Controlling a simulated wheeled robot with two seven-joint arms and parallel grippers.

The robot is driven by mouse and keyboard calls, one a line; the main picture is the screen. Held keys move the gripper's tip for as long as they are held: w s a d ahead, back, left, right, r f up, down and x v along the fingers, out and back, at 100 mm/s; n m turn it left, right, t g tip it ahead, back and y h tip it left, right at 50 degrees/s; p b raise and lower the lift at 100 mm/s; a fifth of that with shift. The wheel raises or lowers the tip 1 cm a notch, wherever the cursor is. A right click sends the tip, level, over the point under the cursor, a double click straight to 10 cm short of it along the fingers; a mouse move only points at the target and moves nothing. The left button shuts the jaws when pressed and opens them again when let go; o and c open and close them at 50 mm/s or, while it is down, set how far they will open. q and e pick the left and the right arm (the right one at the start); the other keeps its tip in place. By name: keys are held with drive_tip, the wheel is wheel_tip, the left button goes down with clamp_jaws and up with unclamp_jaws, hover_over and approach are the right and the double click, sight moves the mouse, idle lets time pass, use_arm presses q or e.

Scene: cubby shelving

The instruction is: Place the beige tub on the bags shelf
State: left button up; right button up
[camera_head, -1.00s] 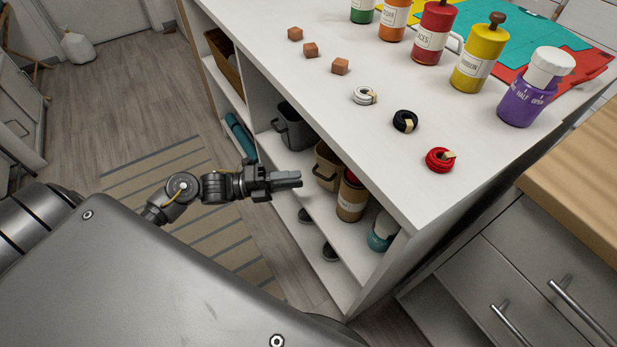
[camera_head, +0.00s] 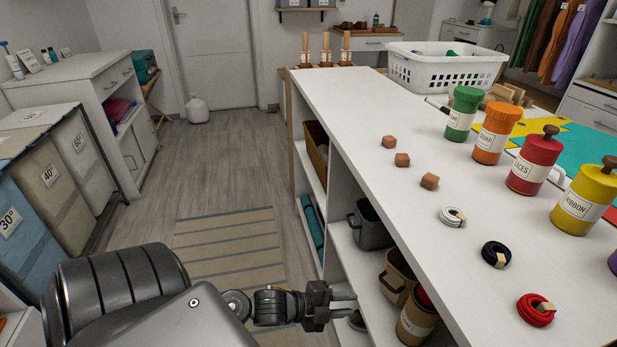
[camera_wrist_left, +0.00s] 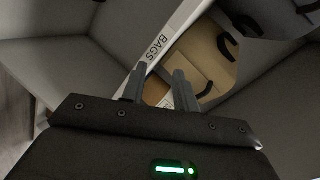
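The beige tub (camera_head: 398,278), with dark handles, stands in a compartment of the white cubby unit between a grey tub and a brown canister. It also shows in the left wrist view (camera_wrist_left: 205,62), beyond my fingers. A white shelf edge lettered BAGS (camera_wrist_left: 158,50) crosses that view, with the tub on its right side and a bare grey compartment on its left. My left gripper (camera_head: 350,302) is open and empty in front of the cubbies, a little left of the tub. Its two fingers are apart in the left wrist view (camera_wrist_left: 160,88). My right gripper is not in view.
The grey tub (camera_head: 370,226) and brown canister (camera_head: 415,322) flank the beige tub. Small blocks, cord coils and labelled canisters stand on the white top (camera_head: 350,110). Hampers (camera_head: 60,180) stand at left. The floor aisle with a striped rug (camera_head: 225,240) is clear.

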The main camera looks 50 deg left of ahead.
use_arm(q)
drive_tip(key=s+d+f+n+g+y, duration=0.2)
drive_tip(key=s+n+g+y, duration=0.4)
drive_tip(key=s+n, duration=0.8)
drive_tip(key=n+g, duration=0.1)
drive_tip(key=n, duration=0.1)
drive_tip(key=shift+s+n, duration=0.4)
